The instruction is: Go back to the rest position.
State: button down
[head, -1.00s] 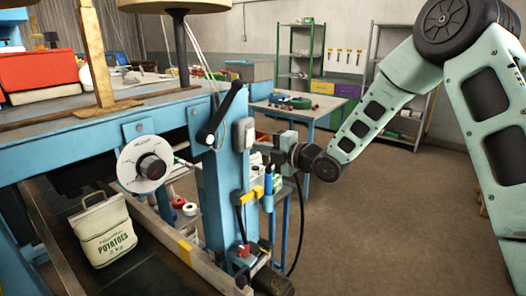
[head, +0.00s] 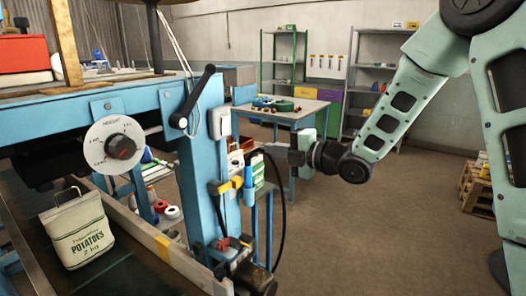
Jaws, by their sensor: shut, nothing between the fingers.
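My gripper (head: 266,150) is at the end of my arm, right of the machine's blue column (head: 203,180) and apart from it as far as I can see. Its fingers point left, are shut, and hold nothing. They are small in the picture and lie in front of the table area behind. My arm comes down from the upper right, bent at the elbow. A cream potato sack (head: 77,232) with green print and a handle stands on the dark belt at the lower left, well away from my gripper.
The blue machine has a white dial (head: 113,145) and a black crank (head: 191,97). A table (head: 285,113) with small items stands behind my gripper. Shelves (head: 284,60) line the back wall. Wooden pallets (head: 477,188) are at the right. The floor between is clear.

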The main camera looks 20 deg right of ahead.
jog(key=shift+s+d, duration=0.15)
jog(key=shift+s, duration=0.15)
